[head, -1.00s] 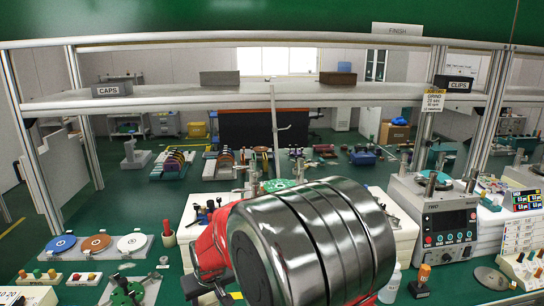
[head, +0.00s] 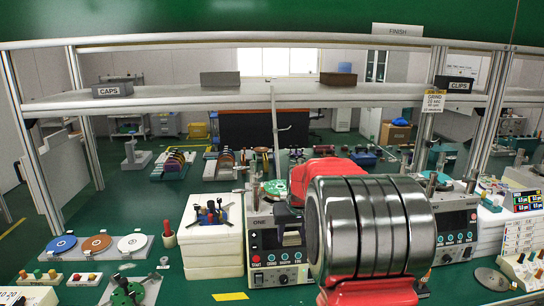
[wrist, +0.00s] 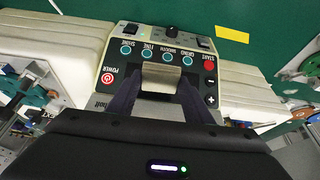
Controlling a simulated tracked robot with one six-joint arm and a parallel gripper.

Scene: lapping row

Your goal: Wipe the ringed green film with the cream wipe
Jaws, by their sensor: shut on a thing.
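In the wrist view, my gripper (wrist: 160,88) has its two dark fingers shut on a small cream-grey piece (wrist: 162,76), which I take for the cream wipe. The piece is seen over the front panel of a lapping machine (wrist: 148,45), which appears upside down. I cannot tell whether it touches the panel. In the head view, my arm hides the gripper and the wipe. That machine, marked ONE (head: 266,238), stands partly behind my arm.
A second machine (head: 458,228) stands to the right of my arm. A white block (head: 212,247) carrying a dark-armed fixture is on the left. Colored discs (head: 96,243) lie farther left. A shelf (head: 250,98) spans above. Yellow tape (head: 230,296) marks the green bench.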

